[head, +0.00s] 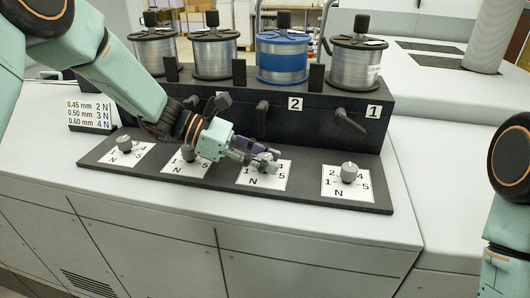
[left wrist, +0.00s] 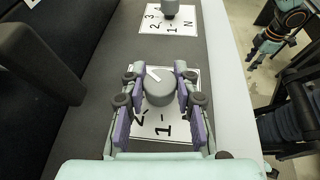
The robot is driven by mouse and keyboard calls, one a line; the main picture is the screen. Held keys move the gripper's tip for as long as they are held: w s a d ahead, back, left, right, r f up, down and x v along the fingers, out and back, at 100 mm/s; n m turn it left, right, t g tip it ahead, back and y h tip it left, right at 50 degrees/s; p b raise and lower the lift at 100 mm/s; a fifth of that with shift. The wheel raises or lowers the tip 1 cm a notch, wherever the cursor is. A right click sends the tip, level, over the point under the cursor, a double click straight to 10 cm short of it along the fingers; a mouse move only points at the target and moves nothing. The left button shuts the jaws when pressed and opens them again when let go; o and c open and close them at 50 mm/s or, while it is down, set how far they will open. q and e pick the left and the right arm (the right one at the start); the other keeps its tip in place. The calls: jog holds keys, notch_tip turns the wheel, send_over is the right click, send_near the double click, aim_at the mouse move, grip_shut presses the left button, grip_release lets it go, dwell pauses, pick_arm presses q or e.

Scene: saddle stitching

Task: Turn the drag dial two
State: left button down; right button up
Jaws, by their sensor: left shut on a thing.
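Drag dial two is a grey round knob (left wrist: 160,88) on a white scale plate (left wrist: 150,128), the plate below the "2" label (head: 295,104). In the head view, my left gripper (head: 265,161) reaches down over this plate (head: 250,180) and hides most of the knob. In the left wrist view, its purple-padded fingers (left wrist: 159,100) are shut on the knob, one on each side. The knob's white pointer line aims to the upper left there. Part of the scale is hidden by the fingers. My right gripper (left wrist: 264,44) is small and far off at the upper right.
Dial one (head: 349,173) stands to the right on its own plate. Two more dials, the far left one (head: 124,144) clear, share the dark panel. Wire spools (head: 283,58) stand behind on a black box with levers (head: 350,122). A wire chart (head: 90,112) stands left.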

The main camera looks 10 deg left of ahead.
pick_arm(q)
jog(key=shift+w+r+m+g, duration=0.1)
jog(key=shift+r+m+g, duration=0.05)
jog(key=shift+m+g, duration=1)
jog(key=c, duration=1)
grip_release()
jog(key=shift+a, duration=0.1)
jog(key=v, duration=1.1)
jog(key=shift+a+r, duration=0.1)
jog(key=shift+a, duration=0.25)
